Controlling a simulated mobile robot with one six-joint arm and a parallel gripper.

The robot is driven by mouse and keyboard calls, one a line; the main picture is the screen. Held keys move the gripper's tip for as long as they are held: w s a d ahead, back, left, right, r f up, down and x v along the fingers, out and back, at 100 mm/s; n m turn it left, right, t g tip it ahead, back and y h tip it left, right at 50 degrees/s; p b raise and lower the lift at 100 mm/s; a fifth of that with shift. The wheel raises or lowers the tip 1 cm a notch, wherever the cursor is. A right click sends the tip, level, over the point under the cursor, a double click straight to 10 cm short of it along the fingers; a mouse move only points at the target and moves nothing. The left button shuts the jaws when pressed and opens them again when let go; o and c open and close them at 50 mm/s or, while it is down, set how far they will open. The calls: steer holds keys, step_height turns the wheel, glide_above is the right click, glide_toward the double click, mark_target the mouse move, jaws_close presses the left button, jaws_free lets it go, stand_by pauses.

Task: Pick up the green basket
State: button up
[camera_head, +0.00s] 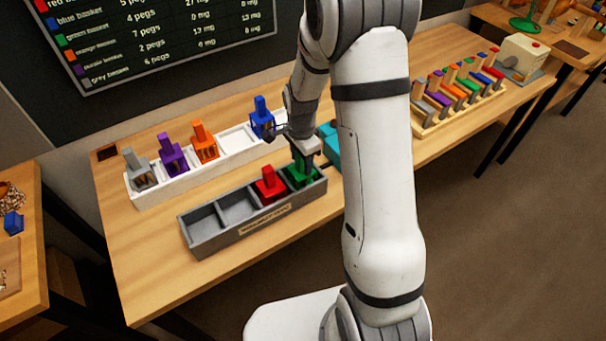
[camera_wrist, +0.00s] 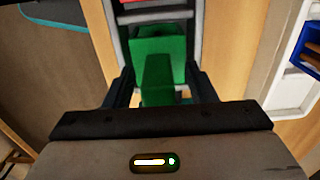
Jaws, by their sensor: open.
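The green basket (camera_head: 298,173) sits in the right end compartment of the grey divided tray (camera_head: 198,248). My gripper (camera_head: 304,153) is over the green basket, pointing down, with its fingers at the basket's upright handle. In the wrist view the green basket (camera_wrist: 158,46) lies ahead, and its handle stands between the two open fingers of my gripper (camera_wrist: 160,92). I cannot tell whether the fingers touch the handle. Part of the basket's lower body is hidden by the tray wall and the gripper.
A red basket (camera_head: 268,186) stands in the compartment beside the green one; the tray's two left compartments are empty. Behind, a white tray (camera_head: 150,201) holds grey, purple, orange and blue baskets, with one empty slot. A teal object (camera_head: 329,148) lies right of the gripper, partly behind my arm.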

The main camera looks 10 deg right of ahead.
steer(key=shift+c, duration=0.3)
jaws_close()
stand_by(0.4)
